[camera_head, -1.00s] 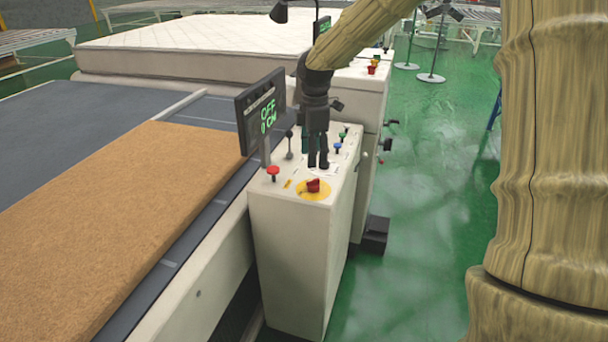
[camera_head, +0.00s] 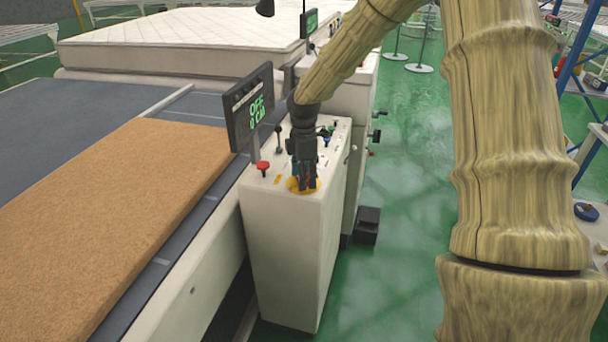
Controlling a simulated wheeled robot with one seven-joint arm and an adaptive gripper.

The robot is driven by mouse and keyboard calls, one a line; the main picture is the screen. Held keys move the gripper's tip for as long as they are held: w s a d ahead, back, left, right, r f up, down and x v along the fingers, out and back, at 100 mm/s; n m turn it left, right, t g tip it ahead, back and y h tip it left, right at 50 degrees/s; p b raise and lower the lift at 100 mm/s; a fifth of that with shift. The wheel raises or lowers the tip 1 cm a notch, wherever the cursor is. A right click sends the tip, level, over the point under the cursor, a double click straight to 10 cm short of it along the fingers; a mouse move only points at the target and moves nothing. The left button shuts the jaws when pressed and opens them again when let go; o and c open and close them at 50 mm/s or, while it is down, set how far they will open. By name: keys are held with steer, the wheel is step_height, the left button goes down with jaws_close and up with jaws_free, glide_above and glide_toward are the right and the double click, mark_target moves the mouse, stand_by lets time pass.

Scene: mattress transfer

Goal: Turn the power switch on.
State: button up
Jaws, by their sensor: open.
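The power switch is a red rotary knob on a round yellow plate (camera_head: 293,186) at the near end of the control box's top. My gripper (camera_head: 306,184) points down right over it, open, and its fingers cover most of the knob. Only small bits of red show between the fingers. I cannot tell whether the fingers touch the knob.
The white control box (camera_head: 285,255) also bears a red push button (camera_head: 263,167), a black lever (camera_head: 279,138) and a blue button close to my gripper. A brown mattress pad (camera_head: 130,190) lies on the conveyor to the left.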

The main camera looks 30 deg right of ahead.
steer(key=c, duration=1)
